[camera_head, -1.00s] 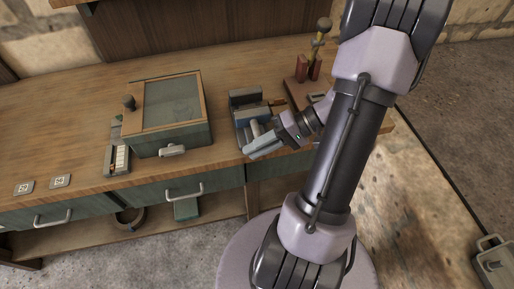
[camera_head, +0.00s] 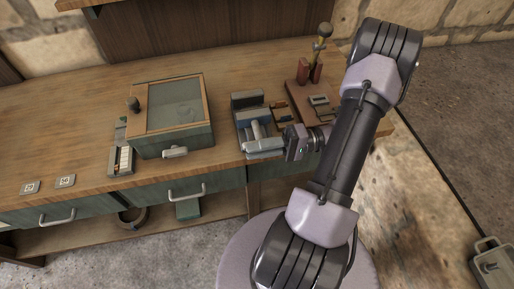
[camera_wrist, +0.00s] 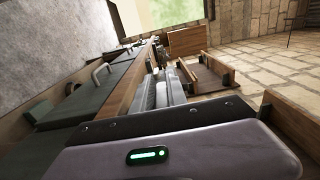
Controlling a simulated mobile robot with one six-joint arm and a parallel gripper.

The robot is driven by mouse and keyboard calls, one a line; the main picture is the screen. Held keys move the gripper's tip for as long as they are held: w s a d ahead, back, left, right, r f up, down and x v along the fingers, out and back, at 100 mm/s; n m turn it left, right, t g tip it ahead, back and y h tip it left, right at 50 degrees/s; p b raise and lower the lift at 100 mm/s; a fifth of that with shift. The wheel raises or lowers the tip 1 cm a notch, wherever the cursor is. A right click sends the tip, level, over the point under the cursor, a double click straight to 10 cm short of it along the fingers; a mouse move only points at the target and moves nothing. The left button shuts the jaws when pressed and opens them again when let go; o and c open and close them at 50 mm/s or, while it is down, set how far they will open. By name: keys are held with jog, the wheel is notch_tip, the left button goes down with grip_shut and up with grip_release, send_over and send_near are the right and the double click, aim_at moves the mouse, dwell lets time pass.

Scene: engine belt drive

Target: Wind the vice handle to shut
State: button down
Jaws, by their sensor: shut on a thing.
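In the wrist view the housing of my gripper fills the bottom and the fingertips are not clear.
A green box with a glass lid (camera_head: 172,118) stands left of the vice. A reddish-brown board (camera_head: 312,100) with small parts and an upright knobbed lever (camera_head: 321,45) lie to the right. Drawers with handles (camera_head: 185,194) run below the bench edge.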

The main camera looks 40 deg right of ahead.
jog(key=shift+s+a+f, duration=0.1)
jog(key=c, duration=1.3)
grip_release()
jog(key=p+v, duration=0.4)
jog(key=v, duration=1.3)
jog(key=shift+d+p, duration=0.3)
